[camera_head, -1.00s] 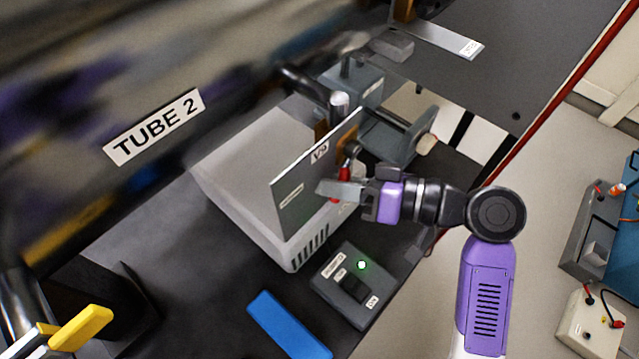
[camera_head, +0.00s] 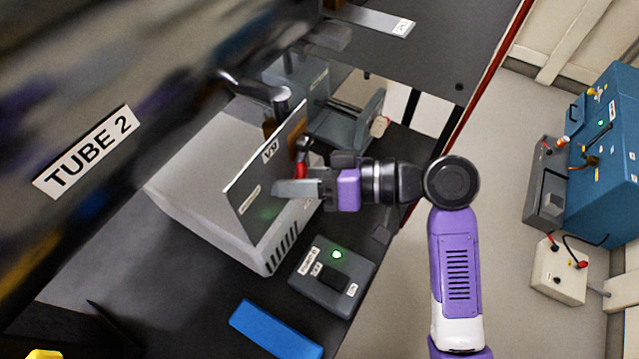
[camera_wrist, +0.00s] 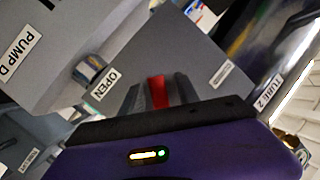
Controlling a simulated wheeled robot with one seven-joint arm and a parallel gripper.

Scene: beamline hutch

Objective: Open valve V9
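The valve V9 panel (camera_head: 262,185) is an upright grey plate with a V9 label near its top. Its red handle (camera_head: 301,165) stands out from the plate's right side, beside my gripper (camera_head: 296,188). In the wrist view, the red handle (camera_wrist: 158,92) lies between the two dark fingers of my gripper (camera_wrist: 159,95), with narrow gaps seeming to show on both sides. The fingers are apart. An OPEN label (camera_wrist: 107,83) is on the plate left of the fingers. The handle's lower part is hidden by the gripper in the head view.
A light grey box (camera_head: 190,165) stands behind the plate. A dark control box (camera_head: 333,275) with a green light and a blue bar (camera_head: 275,330) lie in front. The TUBE 2 vessel (camera_head: 150,90) fills the upper left. Open floor (camera_head: 510,180) lies to the right.

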